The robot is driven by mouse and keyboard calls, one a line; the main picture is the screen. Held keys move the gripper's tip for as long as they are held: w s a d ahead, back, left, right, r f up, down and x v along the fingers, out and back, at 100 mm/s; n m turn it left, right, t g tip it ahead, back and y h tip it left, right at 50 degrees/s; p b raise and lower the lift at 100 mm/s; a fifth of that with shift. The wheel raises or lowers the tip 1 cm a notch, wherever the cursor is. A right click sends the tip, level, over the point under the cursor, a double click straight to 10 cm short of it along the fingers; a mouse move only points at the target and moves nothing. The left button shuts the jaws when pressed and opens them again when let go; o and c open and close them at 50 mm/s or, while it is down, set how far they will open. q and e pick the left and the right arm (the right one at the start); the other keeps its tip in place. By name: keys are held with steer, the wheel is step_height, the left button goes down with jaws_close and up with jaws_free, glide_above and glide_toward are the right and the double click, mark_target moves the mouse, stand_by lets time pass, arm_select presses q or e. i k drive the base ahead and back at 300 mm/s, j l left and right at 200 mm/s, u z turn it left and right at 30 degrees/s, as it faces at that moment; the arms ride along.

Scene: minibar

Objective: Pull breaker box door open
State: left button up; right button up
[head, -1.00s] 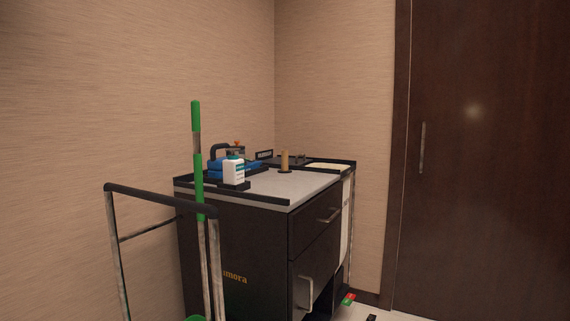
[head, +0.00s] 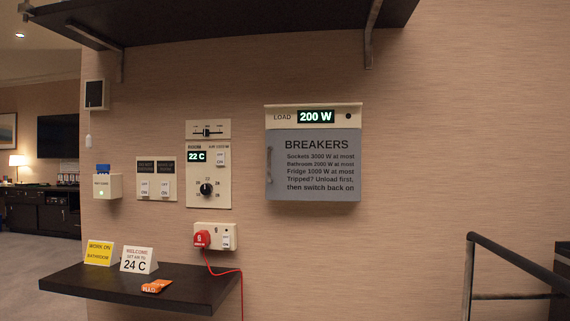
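The breaker box (head: 340,108) is on the wall right of centre in the head view. Its cream top strip reads LOAD 200 W. Its grey door (head: 318,188) is shut and carries the heading BREAKERS and several lines of text. A vertical handle (head: 269,166) runs along the door's left edge. The breakers behind the door are hidden. Neither of my grippers shows in the head view.
A dark shelf (head: 220,22) juts out above. A low dark shelf (head: 150,288) at lower left holds signs and an orange tag. A red plug (head: 201,239) with a cord sits in a socket. A cart rail (head: 505,254) stands at lower right.

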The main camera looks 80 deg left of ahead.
mark_target(312, 165)
steer(key=u, duration=1.85)
